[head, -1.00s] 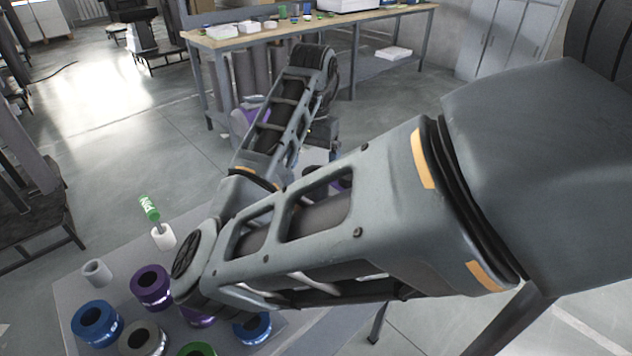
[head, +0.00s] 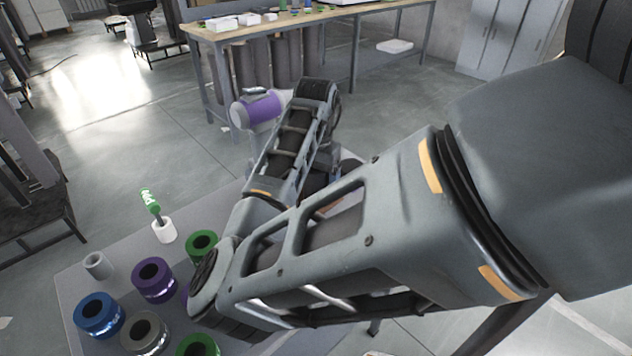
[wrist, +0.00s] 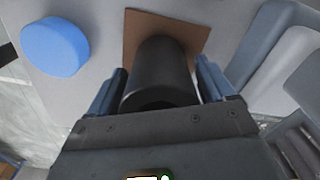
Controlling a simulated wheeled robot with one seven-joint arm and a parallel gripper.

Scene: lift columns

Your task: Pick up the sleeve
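In the wrist view a dark grey cylinder (wrist: 160,75), which may be the sleeve, stands on a brown square pad (wrist: 198,28). My gripper (wrist: 163,82) has its two blue-grey fingers apart, one on each side of the cylinder. The fingers look open, with a narrow gap to its sides. In the head view my arm hides the gripper and this cylinder. A small grey hollow cylinder (head: 97,265) also stands on the near table (head: 75,290), away from the gripper.
Purple (head: 153,280), blue (head: 99,316), grey (head: 145,332) and green (head: 202,244) rings sit on the near table, with a green-tagged pin in a white holder (head: 164,231). A blue disc (wrist: 54,47) lies left of the pad. A workbench (head: 300,22) stands behind.

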